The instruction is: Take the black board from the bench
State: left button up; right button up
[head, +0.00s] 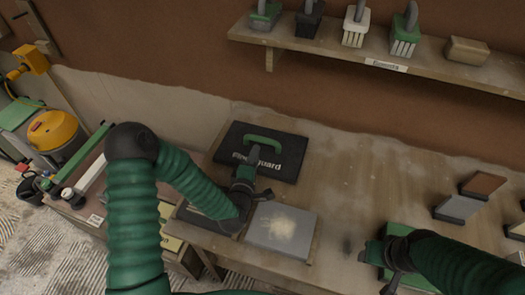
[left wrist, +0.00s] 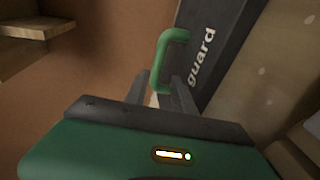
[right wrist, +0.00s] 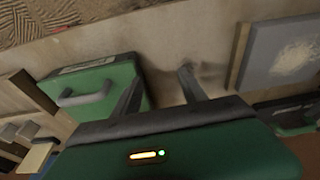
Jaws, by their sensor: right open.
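The black board (head: 287,167), with white lettering and a green loop handle (head: 262,139), lies flat on the bench (head: 340,222) near its back. In the left wrist view the board (left wrist: 222,40) shows at the upper right, with its green handle (left wrist: 176,36) at the fingertips. My left gripper (head: 253,158) is at the handle, and its fingers (left wrist: 167,84) are drawn close together with part of the handle between them. My right gripper (head: 366,254) is open and empty at the front right; its spread fingers show in the right wrist view (right wrist: 160,84).
A grey board (head: 281,229) with a pale patch lies in front of the black board. A green case with a grey handle (right wrist: 102,92) is by my right gripper. A shelf (head: 385,70) with several tools hangs above. Small blocks (head: 460,208) sit at right; the bench middle is clear.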

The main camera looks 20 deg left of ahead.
aim_at(261, 141)
pick_arm(q)
jog(key=x, duration=0.9)
jog(key=shift+w+d+r, duration=0.1)
jog(key=shift+d, duration=0.05)
jog(key=c, duration=0.6)
grip_shut()
jog(key=shift+s, duration=0.2)
